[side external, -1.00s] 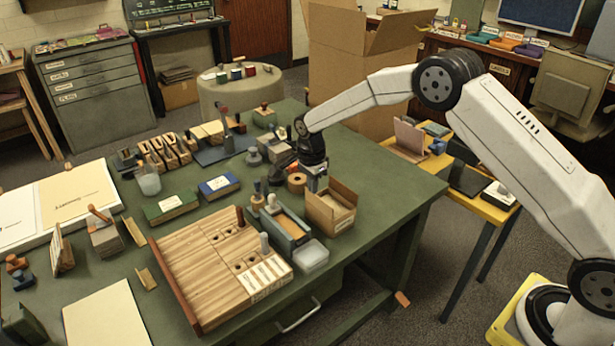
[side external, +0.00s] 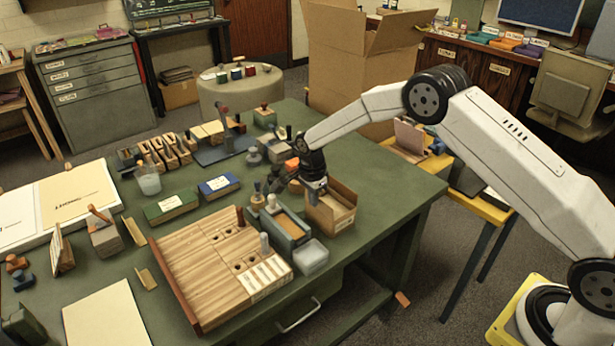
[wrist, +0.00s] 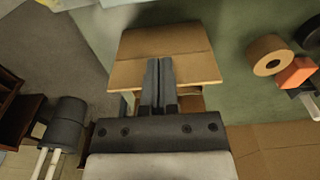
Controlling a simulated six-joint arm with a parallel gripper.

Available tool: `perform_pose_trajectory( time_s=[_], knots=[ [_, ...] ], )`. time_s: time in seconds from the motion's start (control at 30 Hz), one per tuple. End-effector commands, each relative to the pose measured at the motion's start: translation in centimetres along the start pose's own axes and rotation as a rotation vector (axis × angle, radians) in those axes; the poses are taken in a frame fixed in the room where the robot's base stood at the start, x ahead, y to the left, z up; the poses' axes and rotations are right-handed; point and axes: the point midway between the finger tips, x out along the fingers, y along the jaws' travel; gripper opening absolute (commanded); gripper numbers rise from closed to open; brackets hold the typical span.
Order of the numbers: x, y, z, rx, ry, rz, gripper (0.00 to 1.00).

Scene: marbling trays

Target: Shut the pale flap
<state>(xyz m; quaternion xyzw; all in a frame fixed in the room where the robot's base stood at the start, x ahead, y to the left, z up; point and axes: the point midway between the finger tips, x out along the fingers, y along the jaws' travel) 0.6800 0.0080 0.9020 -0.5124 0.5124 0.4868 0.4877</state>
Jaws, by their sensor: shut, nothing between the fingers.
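A small open cardboard box (side external: 324,220) stands near the right edge of the green table, with a pale panel (side external: 338,203) showing inside its raised walls. In the wrist view a pale tan cardboard flap (wrist: 165,38) lies straight ahead of my gripper (wrist: 158,62). My gripper is shut and empty, its fingertips overlapping the flap in that view; I cannot tell whether they touch it. In the side view my gripper (side external: 315,198) is low over the box's left part and hides some of it.
A blue-grey tray (side external: 290,238) and a translucent tub (side external: 311,258) stand close left of the box. A tape roll (wrist: 268,55) and an orange block (wrist: 296,73) lie nearby. A large open carton (side external: 345,75) stands behind the table.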

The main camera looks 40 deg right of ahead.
Motion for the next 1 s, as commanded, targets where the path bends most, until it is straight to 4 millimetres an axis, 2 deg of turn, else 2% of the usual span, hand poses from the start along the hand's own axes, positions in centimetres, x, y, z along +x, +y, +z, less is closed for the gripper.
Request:
perform_pose_trajectory(
  time_s=[1.0],
  knots=[
    [0.2, 0.0, -1.6, 0.000, 0.000, 0.000, 0.00]
  ],
)
